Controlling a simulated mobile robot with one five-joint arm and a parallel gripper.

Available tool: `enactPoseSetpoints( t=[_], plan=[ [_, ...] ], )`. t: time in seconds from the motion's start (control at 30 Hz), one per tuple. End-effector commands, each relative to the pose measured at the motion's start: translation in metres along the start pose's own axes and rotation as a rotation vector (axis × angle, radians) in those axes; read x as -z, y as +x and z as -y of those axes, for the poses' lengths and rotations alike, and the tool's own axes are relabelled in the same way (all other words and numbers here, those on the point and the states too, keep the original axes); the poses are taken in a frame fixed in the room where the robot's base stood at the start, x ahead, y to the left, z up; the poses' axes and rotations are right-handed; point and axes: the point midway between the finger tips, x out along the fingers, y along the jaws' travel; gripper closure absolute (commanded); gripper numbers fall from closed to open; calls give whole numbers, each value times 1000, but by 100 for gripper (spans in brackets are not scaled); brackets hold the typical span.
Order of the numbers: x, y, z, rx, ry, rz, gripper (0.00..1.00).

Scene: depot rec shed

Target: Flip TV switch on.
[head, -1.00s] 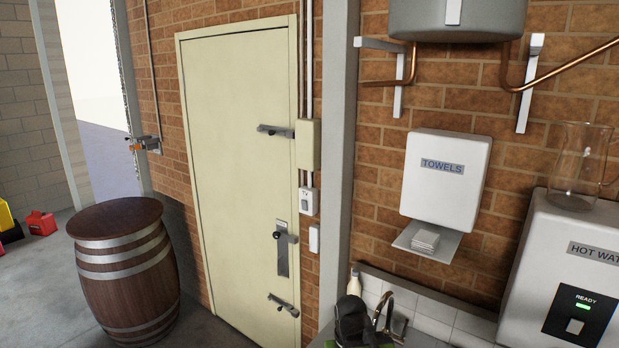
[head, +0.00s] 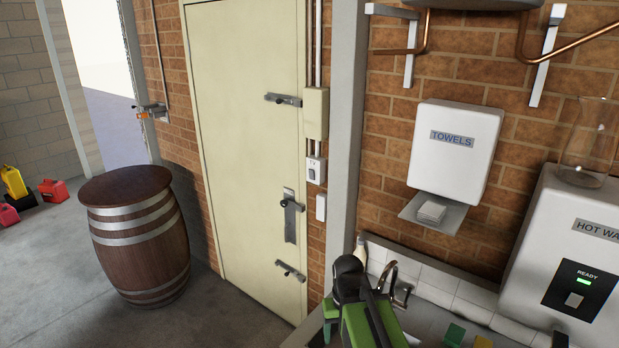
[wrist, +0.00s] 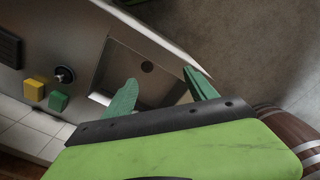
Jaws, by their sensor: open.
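The TV switch (head: 316,170) is a small white box labelled TV on the brick wall, just right of the cream door and below a beige box. Its rocker is too small to tell its position. My green and black arm shows at the bottom of the head view, lower than the switch and apart from it. In the wrist view my gripper (wrist: 160,80) has its two green fingers spread, with nothing between them. It hangs over the sink area, and the switch is not in the wrist view.
A sink (wrist: 147,66) with a tap (head: 388,280) lies beside my arm. Green (head: 454,335) and yellow blocks sit on the counter. A wooden barrel (head: 137,240) stands left of the door (head: 245,130). A grey post (head: 347,130) rises right of the switch. Floor between barrel and counter is clear.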

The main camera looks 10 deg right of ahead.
Motion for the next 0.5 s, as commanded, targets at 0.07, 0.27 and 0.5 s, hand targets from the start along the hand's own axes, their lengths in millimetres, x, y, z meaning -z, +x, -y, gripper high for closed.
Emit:
enactPoseSetpoints(
  t=[0.07, 0.27, 0.5],
  plan=[
    [0, 14, 0, 0, 0, 0, 46],
    [0, 81, 0, 0, 0, 0, 72],
    [0, 168, 0, 0, 1, 0, 100]
  ],
)
